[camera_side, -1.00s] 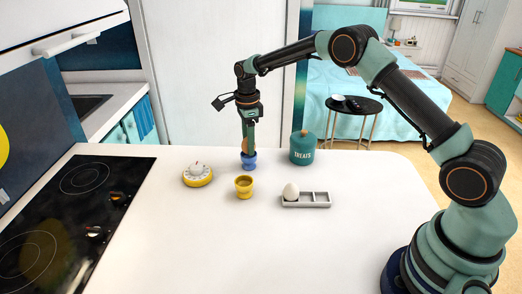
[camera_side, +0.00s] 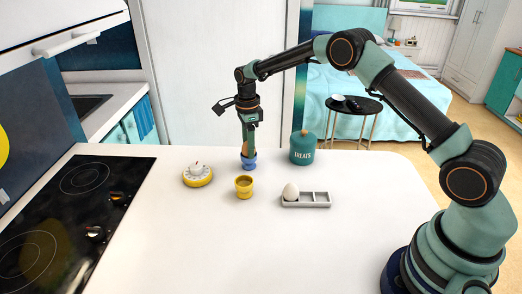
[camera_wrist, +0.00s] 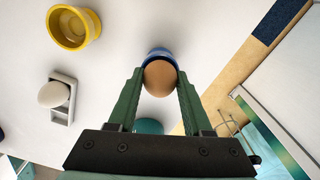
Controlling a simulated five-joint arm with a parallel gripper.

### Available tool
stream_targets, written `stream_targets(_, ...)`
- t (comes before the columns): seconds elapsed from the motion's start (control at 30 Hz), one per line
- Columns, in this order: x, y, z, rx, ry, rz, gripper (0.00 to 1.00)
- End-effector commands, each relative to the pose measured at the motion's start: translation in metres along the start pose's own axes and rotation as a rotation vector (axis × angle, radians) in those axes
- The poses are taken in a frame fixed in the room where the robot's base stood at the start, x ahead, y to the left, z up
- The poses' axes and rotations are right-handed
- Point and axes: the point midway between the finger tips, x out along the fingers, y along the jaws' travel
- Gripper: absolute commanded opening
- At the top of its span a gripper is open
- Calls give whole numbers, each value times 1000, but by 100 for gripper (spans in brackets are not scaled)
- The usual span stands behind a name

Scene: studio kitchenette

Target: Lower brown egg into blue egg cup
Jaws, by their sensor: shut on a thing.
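My gripper (camera_side: 248,146) is shut on the brown egg, its two green fingers on either side of it. The brown egg (camera_wrist: 160,77) shows between the fingertips in the wrist view; in the side view the fingers cover most of it. The blue egg cup (camera_side: 249,162) stands upright on the white counter directly below the fingertips. In the wrist view the blue cup's rim (camera_wrist: 160,52) shows just past the egg, which hides most of the cup. The egg is at the cup's mouth; I cannot tell how deep it sits.
A yellow egg cup (camera_side: 244,187) stands nearby, with a yellow-and-white timer (camera_side: 197,175) to its left. A grey tray (camera_side: 320,200) holds a white egg (camera_side: 290,192). A teal treats jar (camera_side: 303,150) stands to the right. The front counter is clear.

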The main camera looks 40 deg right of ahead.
Motion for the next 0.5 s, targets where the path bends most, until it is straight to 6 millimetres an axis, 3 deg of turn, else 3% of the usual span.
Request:
stream_targets(0.23, 0, 0, 0, 0, 0, 0, 0)
stream_targets(0.27, 0, 0, 0, 0, 0, 0, 57)
stream_targets(0.33, 0, 0, 0, 0, 0, 0, 84)
stream_targets(0.5, 0, 0, 0, 0, 0, 0, 85)
